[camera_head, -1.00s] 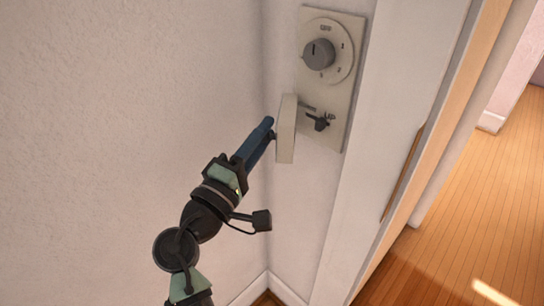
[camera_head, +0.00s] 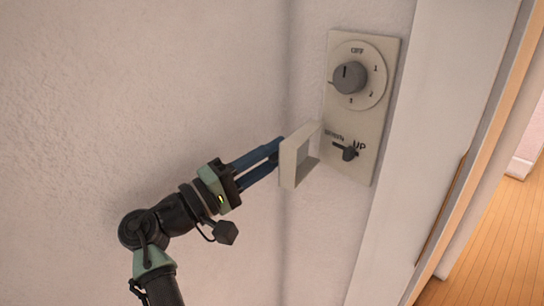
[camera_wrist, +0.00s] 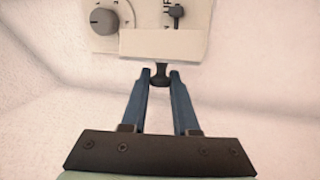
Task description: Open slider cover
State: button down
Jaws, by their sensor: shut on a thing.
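The slider cover (camera_head: 290,165) is a cream, frame-like flap, swung out to the left from the lower half of the wall panel (camera_head: 389,78). In the wrist view the cover (camera_wrist: 163,43) is seen as a flat band with a small dark knob (camera_wrist: 160,75) at its edge. My gripper (camera_head: 280,148) has its blue fingers at the cover's left side. In the wrist view my gripper (camera_wrist: 161,74) is shut on the dark knob. The slider (camera_head: 348,153), a dark lever beside the lettering "UP", is exposed on the panel.
A round grey dial (camera_head: 350,77) with numbers sits on the panel above the slider. A white door frame (camera_head: 435,120) stands right of the panel, with wooden floor (camera_head: 500,245) beyond. The wall at left is bare.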

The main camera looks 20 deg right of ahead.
jog(key=c, duration=0.7)
grip_release()
jog(key=shift+o, duration=0.2)
jog(key=p+v, duration=0.1)
jog(key=v, duration=1.2)
jog(key=shift+f, duration=0.1)
